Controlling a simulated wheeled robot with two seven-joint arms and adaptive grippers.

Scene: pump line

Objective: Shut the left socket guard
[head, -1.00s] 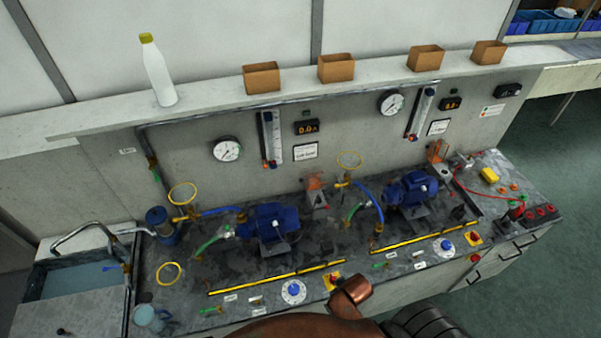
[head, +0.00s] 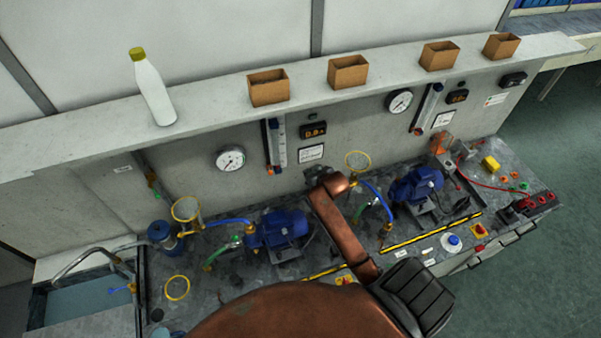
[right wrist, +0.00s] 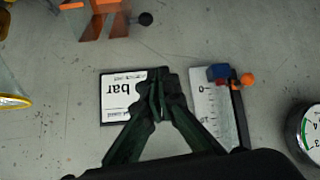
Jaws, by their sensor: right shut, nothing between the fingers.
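The left socket guard is an orange flap (right wrist: 104,20) with a dark round knob, at the top left of the right wrist view. It looks raised, but its edge is cut off by the frame. In the head view my right arm and gripper hide it. My right gripper (head: 318,174) is shut and empty, in front of the panel behind the left blue pump. In the right wrist view its closed fingertips (right wrist: 158,84) stand over the "bar" label, apart from the orange flap. My left gripper is not in view.
A second orange guard (head: 441,144) stands at the right. Two blue pumps (head: 281,228) (head: 416,185), yellow handwheels (head: 186,209) and hoses crowd the bench. A flow tube (right wrist: 212,115) and gauge (right wrist: 311,134) are on the panel. The shelf above holds a bottle (head: 152,88) and brown boxes (head: 268,87).

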